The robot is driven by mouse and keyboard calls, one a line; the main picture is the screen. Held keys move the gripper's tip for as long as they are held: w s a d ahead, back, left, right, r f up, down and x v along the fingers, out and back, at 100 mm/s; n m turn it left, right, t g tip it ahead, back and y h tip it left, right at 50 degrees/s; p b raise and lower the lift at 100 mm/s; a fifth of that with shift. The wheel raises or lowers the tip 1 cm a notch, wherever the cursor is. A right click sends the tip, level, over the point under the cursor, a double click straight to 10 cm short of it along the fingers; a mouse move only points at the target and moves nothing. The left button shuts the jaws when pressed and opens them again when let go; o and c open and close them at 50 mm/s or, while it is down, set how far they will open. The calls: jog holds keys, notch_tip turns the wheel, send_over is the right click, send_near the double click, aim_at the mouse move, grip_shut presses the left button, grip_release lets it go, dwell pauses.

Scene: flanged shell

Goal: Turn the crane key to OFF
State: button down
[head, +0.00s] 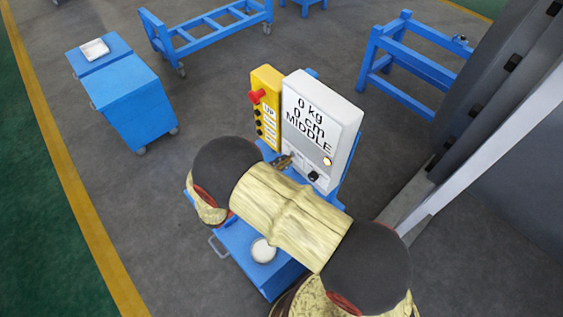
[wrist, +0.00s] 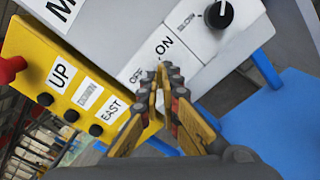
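The white control box (head: 321,112) reads 0 kg, 0 cm and MIDDLE in the head view. Its lower panel (wrist: 183,44) shows OFF and ON labels in the wrist view. My gripper (wrist: 168,72) is at this panel, its fingertips close together just below and between the two labels. In the head view my gripper (head: 287,160) reaches the box's lower left part, mostly behind my arm. The crane key cannot be made out; the fingertips cover the spot by the labels. Whether the fingers hold it cannot be told.
A black knob (wrist: 218,14) by a SLOW label sits right of the labels. A yellow pendant (head: 266,106) with a red button (head: 256,97) and UP, DOWN and EAST labels stands close left. A blue cart (head: 125,98) and blue frames (head: 210,29) stand farther back on open floor.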

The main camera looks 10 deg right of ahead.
jog(key=shift+n, duration=0.3)
jog(key=shift+w+a+n+p, duration=0.1)
jog(key=shift+n+p, duration=2.8)
jog(key=shift+n, duration=5.6)
jog(key=c, duration=2.1)
grip_release()
jog(key=shift+o, duration=0.3)
